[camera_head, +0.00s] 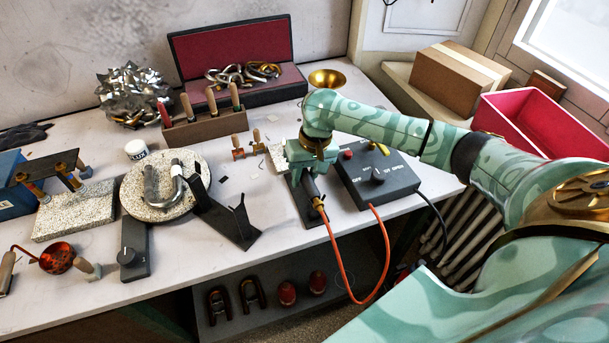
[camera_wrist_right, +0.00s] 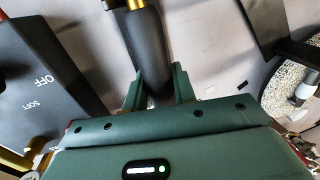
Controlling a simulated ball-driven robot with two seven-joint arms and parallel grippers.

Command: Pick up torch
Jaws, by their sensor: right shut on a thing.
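The torch (camera_head: 310,187) has a black handle and a brass fitting, with an orange hose (camera_head: 336,253) running from it. My right gripper (camera_head: 307,176) is shut on its handle from above. In the right wrist view the black torch handle (camera_wrist_right: 146,42) lies between the two green fingers of the gripper (camera_wrist_right: 158,88). The torch is over a dark flat plate (camera_head: 300,208); I cannot tell whether it touches it. Its front end is hidden by the gripper. My left gripper is not in view.
A grey control box (camera_head: 378,180) stands close to the right of the torch, with the hose passing its front. A black notched stand (camera_head: 228,212) and a round speckled turntable (camera_head: 135,198) are to the left. A wooden tool rack (camera_head: 205,128) and brass bell (camera_head: 327,78) are behind.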

